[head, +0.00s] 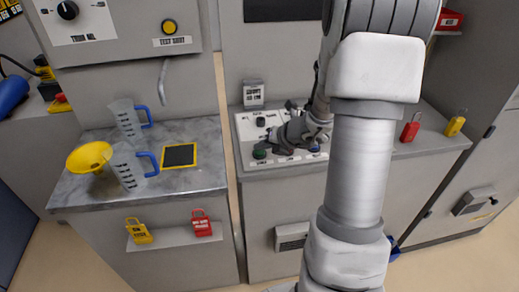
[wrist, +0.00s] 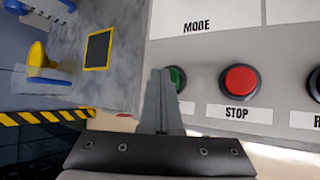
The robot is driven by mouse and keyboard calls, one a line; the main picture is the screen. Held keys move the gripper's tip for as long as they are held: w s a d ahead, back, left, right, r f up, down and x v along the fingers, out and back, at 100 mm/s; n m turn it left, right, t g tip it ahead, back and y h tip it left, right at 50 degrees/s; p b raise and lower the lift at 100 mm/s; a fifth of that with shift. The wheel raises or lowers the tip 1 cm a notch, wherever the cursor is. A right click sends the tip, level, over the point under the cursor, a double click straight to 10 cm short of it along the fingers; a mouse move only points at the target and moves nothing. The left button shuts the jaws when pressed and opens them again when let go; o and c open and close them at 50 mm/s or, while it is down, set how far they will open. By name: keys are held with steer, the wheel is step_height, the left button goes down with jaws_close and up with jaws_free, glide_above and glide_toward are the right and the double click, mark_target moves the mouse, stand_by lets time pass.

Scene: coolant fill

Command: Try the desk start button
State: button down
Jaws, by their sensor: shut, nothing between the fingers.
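The desk panel (head: 244,125) is a pale sloped console with a row of buttons along its front edge. The green button (head: 260,154) is at the left end of the row. In the wrist view the green button (wrist: 179,78) shows just right of my fingertips, partly covered by them. Its label is hidden there. My gripper (head: 267,142) is shut and empty, with its tips at the green button; I cannot tell whether they touch it. The red button (wrist: 240,79) with the label STOP is to the right of the green one.
A third button (wrist: 315,84) is cut off at the right edge of the wrist view. Left of the panel, a grey worktop (head: 205,180) holds two clear jugs (head: 128,168), a yellow funnel (head: 90,156) and a black yellow-edged pad (head: 180,155). A padlock (head: 411,128) stands on the right.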

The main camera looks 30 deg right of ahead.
mark_target(262, 153)
steer(key=shift+r+p, duration=0.4)
steer(key=shift+r, duration=0.2)
step_height(262, 153, up, 5)
steer(key=p, duration=0.5)
steer(key=shift+r, duration=0.1)
stand_by(0.4)
